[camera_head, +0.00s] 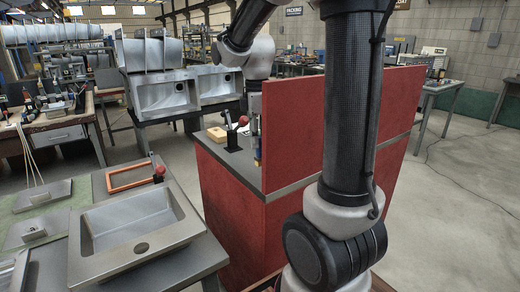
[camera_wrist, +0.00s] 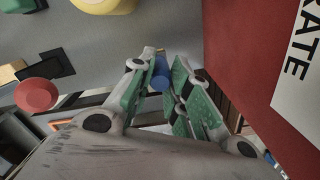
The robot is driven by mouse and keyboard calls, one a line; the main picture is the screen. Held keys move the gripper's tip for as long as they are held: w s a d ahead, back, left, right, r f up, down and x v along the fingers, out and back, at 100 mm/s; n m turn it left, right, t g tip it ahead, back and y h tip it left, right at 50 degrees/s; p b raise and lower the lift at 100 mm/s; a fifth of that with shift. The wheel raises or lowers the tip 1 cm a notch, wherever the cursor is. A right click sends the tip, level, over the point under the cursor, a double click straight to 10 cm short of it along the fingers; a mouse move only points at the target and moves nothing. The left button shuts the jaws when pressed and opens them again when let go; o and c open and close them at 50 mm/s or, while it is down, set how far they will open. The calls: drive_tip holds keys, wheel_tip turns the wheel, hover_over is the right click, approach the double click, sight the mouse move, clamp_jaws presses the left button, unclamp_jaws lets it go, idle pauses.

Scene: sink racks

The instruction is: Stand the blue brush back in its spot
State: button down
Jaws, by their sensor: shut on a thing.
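My gripper (camera_wrist: 158,72) is shut on the blue brush; the brush's round blue end (camera_wrist: 161,74) shows between the green finger pads in the wrist view. In the head view my gripper (camera_head: 256,128) hangs over the grey top of the red-sided counter, close to the red panel. A small blue part of the brush (camera_head: 258,153) shows below it. Most of the brush is hidden by the fingers. A black holder (camera_head: 232,144) with a thin upright stick stands on the counter to the left; I cannot tell whether it is the brush's spot.
A wooden block (camera_head: 217,134) lies left of the black holder. A red ball-shaped knob (camera_head: 243,120) is beside my gripper. The red panel (camera_head: 330,125) rises along the counter's right side. A steel sink (camera_head: 135,228) and an orange frame (camera_head: 131,177) are at the lower left.

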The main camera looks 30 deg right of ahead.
sight(260, 156)
drive_tip(key=shift+f, duration=1.5)
drive_tip(key=shift+f, duration=0.15)
drive_tip(key=c, duration=1.3)
unclamp_jaws()
drive_tip(key=shift+c, duration=0.2)
drive_tip(key=r, duration=1.2)
drive_tip(key=shift+w+a+r, duration=0.15)
drive_tip(key=shift+a+r, duration=0.05)
